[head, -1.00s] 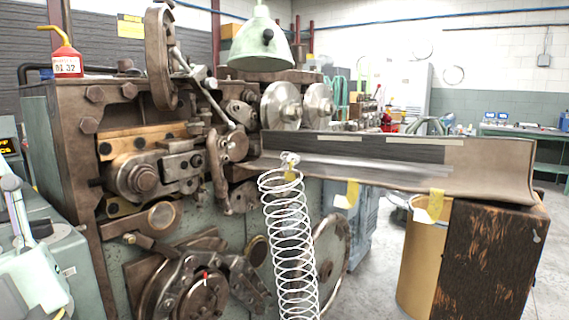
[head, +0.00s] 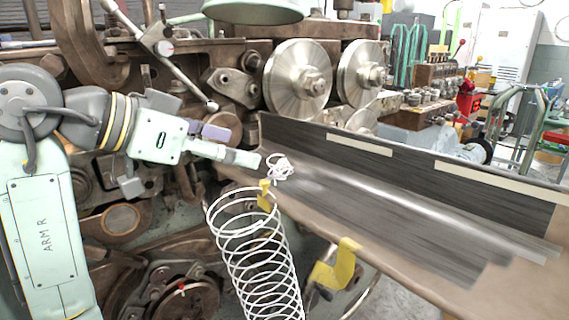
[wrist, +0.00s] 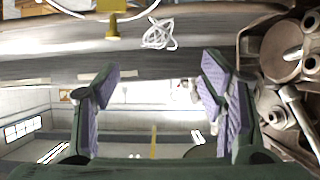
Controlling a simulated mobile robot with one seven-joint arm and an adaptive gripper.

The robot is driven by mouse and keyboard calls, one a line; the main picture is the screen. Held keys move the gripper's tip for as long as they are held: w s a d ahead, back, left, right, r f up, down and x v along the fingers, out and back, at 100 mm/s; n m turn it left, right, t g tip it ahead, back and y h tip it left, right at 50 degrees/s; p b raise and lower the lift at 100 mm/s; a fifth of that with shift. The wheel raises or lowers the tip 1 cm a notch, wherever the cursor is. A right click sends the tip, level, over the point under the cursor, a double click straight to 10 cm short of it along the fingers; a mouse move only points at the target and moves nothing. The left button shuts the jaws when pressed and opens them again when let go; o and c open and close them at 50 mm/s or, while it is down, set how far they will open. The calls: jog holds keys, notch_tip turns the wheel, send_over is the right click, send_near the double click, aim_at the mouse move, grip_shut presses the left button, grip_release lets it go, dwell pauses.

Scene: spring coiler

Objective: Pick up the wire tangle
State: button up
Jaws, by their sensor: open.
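The wire tangle (head: 279,168) is a small white knot of wire at the trough's left end, just above a yellow tab. In the wrist view the tangle (wrist: 158,34) shows against the trough, beyond the fingertips and roughly centred between them. My gripper (head: 258,160) reaches in from the left in the head view, its tip close to the tangle's left side. In the wrist view my gripper (wrist: 161,70) has its purple-padded fingers wide apart with nothing between them. Whether a finger touches the tangle cannot be told.
A large white wire coil (head: 255,255) stands just below the tangle. The long metal trough (head: 400,205) runs right, with another yellow tab (head: 335,265) on its near edge. Machine rollers (head: 297,82) and levers stand close behind.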

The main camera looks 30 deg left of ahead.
aim_at(277, 161)
jog(key=p+x, duration=0.2)
jog(key=x, duration=0.7)
jog(key=shift+d+f, duration=0.1)
jog(key=shift+c, duration=0.2)
jog(key=c, duration=1.2)
